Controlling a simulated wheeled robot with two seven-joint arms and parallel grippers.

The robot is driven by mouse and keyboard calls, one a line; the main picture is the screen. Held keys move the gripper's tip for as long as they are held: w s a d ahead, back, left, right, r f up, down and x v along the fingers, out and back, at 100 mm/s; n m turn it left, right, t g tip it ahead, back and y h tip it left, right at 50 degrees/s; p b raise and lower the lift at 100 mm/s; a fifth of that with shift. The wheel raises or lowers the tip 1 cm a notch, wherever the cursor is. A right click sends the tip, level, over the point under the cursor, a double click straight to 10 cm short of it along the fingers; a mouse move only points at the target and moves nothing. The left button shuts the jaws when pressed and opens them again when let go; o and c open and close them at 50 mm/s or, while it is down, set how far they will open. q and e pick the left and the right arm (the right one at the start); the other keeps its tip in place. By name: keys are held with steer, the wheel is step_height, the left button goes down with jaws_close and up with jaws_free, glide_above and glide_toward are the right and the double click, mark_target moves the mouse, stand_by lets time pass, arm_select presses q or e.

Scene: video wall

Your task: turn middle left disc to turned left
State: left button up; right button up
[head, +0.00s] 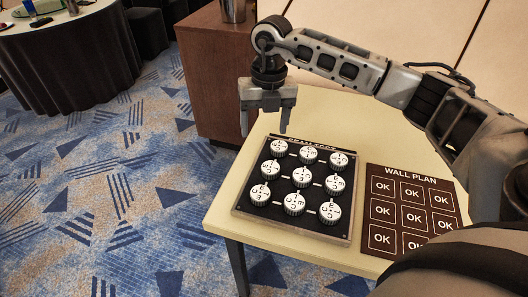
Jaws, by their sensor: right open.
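A black panel (252,208) with rows of white round discs lies on a pale yellow table. The middle left disc (270,169) sits in the panel's left column, between the top left disc (278,147) and the bottom left disc (260,194). Its face has small dark lettering, too small to tell which way it is turned. My right gripper (264,122) points down, open and empty, above the panel's far left corner. It is apart from the middle left disc, farther back and higher. My left gripper is not in view.
A dark wall plan card (411,174) with several OK squares lies right of the panel. The yellow table (222,214) has a bare left edge. A brown cabinet (215,75) stands behind it. Patterned carpet (120,190) is clear on the left.

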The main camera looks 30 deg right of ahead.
mark_target(270, 167)
steer(key=shift+m+h, duration=0.3)
steer(key=shift+h, duration=0.2)
steer(key=f, duration=0.5)
steer(key=d+f+p, duration=0.1)
steer(key=f, duration=0.3)
steer(key=d+f, duration=0.1)
steer(key=f, duration=0.4)
steer(key=shift+w+d+f, duration=0.1)
steer(key=shift+w+f, duration=0.1)
steer(key=shift+f, duration=0.15)
steer(key=c, duration=1)
